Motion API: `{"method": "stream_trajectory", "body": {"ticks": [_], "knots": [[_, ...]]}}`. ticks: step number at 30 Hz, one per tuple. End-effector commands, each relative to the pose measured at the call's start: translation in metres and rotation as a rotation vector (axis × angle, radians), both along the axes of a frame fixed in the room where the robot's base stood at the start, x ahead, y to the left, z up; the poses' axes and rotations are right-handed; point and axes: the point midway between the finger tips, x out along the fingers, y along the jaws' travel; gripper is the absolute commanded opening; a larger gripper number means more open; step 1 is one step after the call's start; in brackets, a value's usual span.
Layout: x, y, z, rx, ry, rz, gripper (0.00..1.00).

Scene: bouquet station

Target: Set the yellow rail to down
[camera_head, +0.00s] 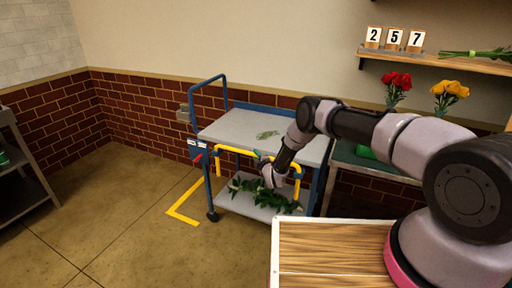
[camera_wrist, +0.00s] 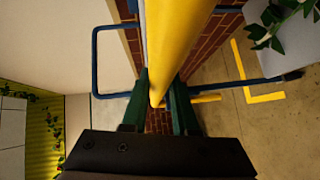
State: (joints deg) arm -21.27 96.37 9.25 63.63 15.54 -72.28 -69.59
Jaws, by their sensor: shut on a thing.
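The yellow rail (camera_head: 235,151) is on the near side of the blue-framed cart (camera_head: 245,126). Its long bar runs just below the cart's grey top, with a yellow leg bending down at each end. My gripper (camera_head: 268,170) is at the bar, right of its middle, and my arm's end hides part of the rail. In the wrist view, the rail (camera_wrist: 175,35) passes between the two green fingers of my gripper (camera_wrist: 159,92), which are closed on it.
Leafy greenery (camera_head: 262,193) lies on the cart's lower shelf. A wooden table (camera_head: 330,255) is in front at right, and a green-topped bench (camera_head: 350,158) stands right of the cart. Yellow floor tape (camera_head: 178,212) marks a corner at left. The floor at left is clear.

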Motion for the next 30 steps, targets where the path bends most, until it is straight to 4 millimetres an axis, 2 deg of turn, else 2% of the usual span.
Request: {"method": "stream_trajectory", "body": {"ticks": [3, 11, 12, 13, 14, 25, 30], "knots": [[0.000, -0.001, -0.006, 0.000, 0.000, -0.001, 0.00], [-0.001, -0.002, -0.009, -0.001, 0.005, -0.002, 0.00], [-0.001, -0.002, -0.009, -0.001, 0.006, -0.002, 0.39], [-0.001, -0.002, -0.009, -0.001, 0.006, -0.002, 0.50], [-0.001, -0.002, -0.009, -0.001, 0.006, -0.001, 0.57], [-0.002, -0.002, -0.006, -0.001, 0.001, -0.001, 0.57], [-0.019, -0.010, -0.003, -0.001, 0.003, -0.001, 0.57]]}}
